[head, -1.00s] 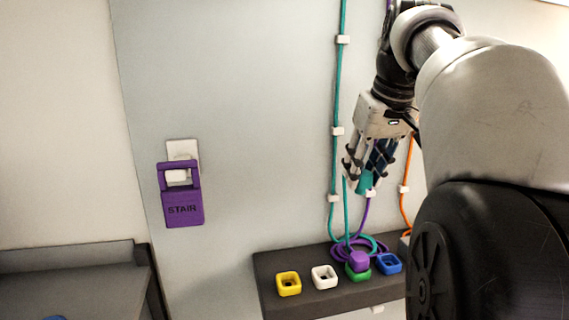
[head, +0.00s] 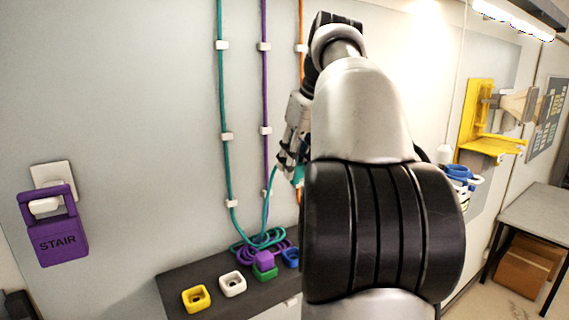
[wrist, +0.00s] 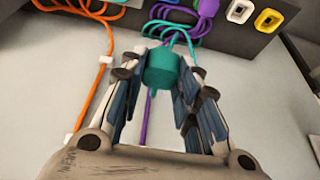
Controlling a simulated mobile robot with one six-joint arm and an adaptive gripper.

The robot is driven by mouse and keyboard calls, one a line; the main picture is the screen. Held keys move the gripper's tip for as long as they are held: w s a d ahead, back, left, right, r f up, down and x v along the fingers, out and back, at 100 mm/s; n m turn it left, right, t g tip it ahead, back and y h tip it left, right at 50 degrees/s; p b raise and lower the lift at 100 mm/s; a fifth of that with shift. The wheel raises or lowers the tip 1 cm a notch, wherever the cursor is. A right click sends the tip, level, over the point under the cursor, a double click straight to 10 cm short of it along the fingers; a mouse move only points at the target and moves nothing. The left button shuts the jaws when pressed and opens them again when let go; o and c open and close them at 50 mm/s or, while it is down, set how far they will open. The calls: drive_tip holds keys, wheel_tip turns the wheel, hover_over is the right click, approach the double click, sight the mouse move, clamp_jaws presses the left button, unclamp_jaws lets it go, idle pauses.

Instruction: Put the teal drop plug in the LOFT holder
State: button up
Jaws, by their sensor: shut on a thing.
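The teal drop plug (wrist: 162,68) sits between the fingers of my gripper (wrist: 164,82) in the wrist view, and the gripper is shut on it. In the head view my gripper (head: 290,165) is beside the wall, above the dark shelf, partly hidden behind my arm. A sliver of the teal plug (head: 299,174) shows there, with its teal cord (head: 270,195) hanging to the shelf. I can read no LOFT label. A yellow wall holder (head: 485,125) and a partly hidden blue item with a white label (head: 461,176) stand at the right.
The dark shelf (head: 180,283) carries yellow (head: 196,298), white (head: 232,284) and blue (head: 290,257) sockets, and a purple plug (head: 264,260) on a green one. A purple STAIR holder (head: 58,238) hangs at left. A grey table (head: 530,215) stands at right.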

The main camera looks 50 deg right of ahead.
drive_tip(key=s+d, duration=0.2)
drive_tip(key=d, duration=0.7)
drive_tip(key=shift+s, duration=0.3)
